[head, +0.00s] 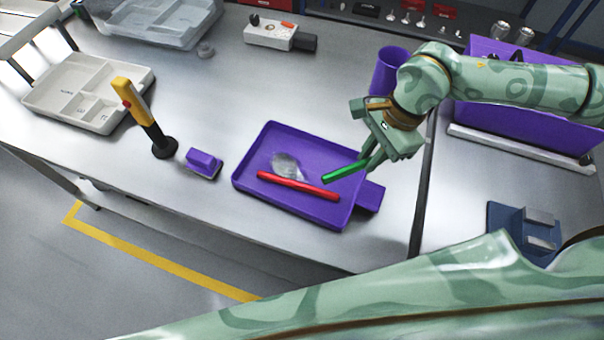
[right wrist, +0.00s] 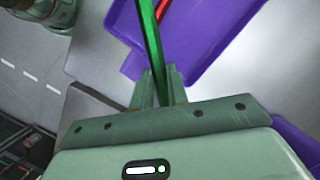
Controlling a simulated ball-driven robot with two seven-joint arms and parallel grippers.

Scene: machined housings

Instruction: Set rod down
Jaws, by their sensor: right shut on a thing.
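My right gripper (head: 368,162) is shut on a green rod (head: 345,171) near one end. The rod slants out past the fingers over the right part of a purple tray (head: 268,140). I cannot tell whether it touches the tray. A red rod (head: 298,186) lies in the tray, near its front side, next to a clear, shiny piece (head: 287,165). In the right wrist view, the green rod (right wrist: 152,48) runs up from between the fingers (right wrist: 160,82), with part of the red rod (right wrist: 162,9) beside it. My left gripper is not in view.
A purple block (head: 204,162) and a yellow-and-black tool (head: 144,118) stand left of the tray. A purple cup (head: 388,70) stands behind my right gripper. A pale compartment tray (head: 88,93) is at far left.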

